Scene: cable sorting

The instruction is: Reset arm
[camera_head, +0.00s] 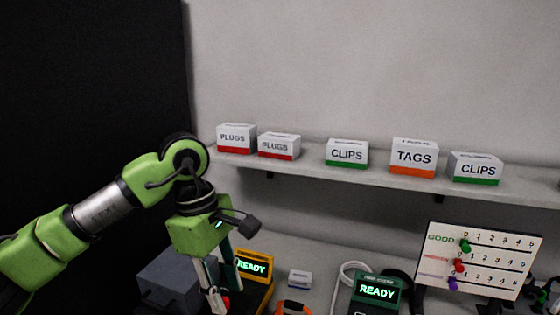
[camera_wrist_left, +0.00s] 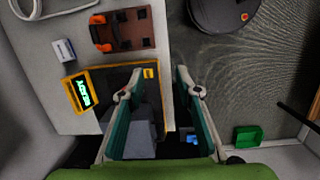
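My left gripper (camera_head: 222,302) hangs down at the lower left in the head view, in front of the yellow tester. In the left wrist view its two fingers (camera_wrist_left: 157,92) are spread apart with nothing between them. Its left finger overlaps the yellow-framed station, and its right finger lies over the dark floor past the table edge. The yellow tester (camera_head: 252,266) has a lit READY screen, also visible in the left wrist view (camera_wrist_left: 84,92). A green tester (camera_head: 377,289) shows READY at the bottom. My right gripper is not in view.
A grey box (camera_head: 168,277) stands left of the gripper. A small white box (camera_head: 300,279) and a white cable (camera_head: 343,284) lie on the table. A scoreboard (camera_head: 481,259) stands at right. The shelf (camera_head: 310,167) holds labelled boxes. A green bin (camera_wrist_left: 246,136) is at lower right.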

